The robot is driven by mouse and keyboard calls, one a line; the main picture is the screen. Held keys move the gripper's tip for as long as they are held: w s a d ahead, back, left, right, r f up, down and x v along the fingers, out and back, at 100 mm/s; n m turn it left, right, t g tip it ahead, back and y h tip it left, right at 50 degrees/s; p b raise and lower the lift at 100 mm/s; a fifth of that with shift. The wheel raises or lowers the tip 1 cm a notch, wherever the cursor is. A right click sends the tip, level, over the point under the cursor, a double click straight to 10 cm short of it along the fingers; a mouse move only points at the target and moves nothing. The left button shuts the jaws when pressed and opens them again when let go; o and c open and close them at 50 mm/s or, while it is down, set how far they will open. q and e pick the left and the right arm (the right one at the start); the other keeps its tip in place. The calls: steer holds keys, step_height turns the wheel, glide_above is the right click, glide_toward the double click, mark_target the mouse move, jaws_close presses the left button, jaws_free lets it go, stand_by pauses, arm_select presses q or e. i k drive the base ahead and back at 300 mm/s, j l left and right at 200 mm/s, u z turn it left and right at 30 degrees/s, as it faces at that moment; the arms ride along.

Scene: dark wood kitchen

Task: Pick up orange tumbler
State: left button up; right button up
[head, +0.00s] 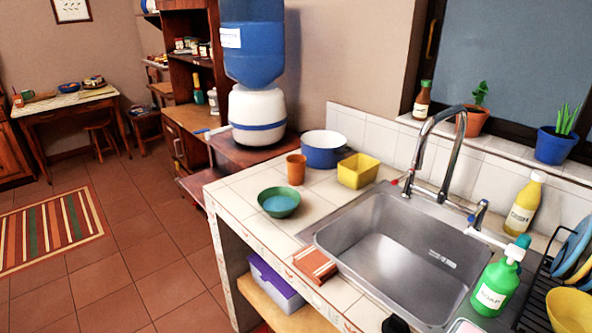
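The orange tumbler (296,169) stands upright on the white tiled counter (235,194), near its back left part. It is between the green bowl (279,203) and the blue and white pot (323,150), apart from the bowl. Neither of my grippers can be made out in the head view. A small dark shape (395,324) is cut off at the bottom edge, and I cannot tell what it is.
A yellow square container (357,171) stands right of the tumbler. The steel sink (392,250) and tall faucet (428,150) are further right. A water dispenser (255,75) stands behind left.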

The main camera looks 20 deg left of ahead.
mark_target(296, 171)
steer(key=i+j+z, duration=0.25)
steer(key=j, duration=0.65)
steer(key=j+z, duration=0.25)
steer(key=j, duration=0.65)
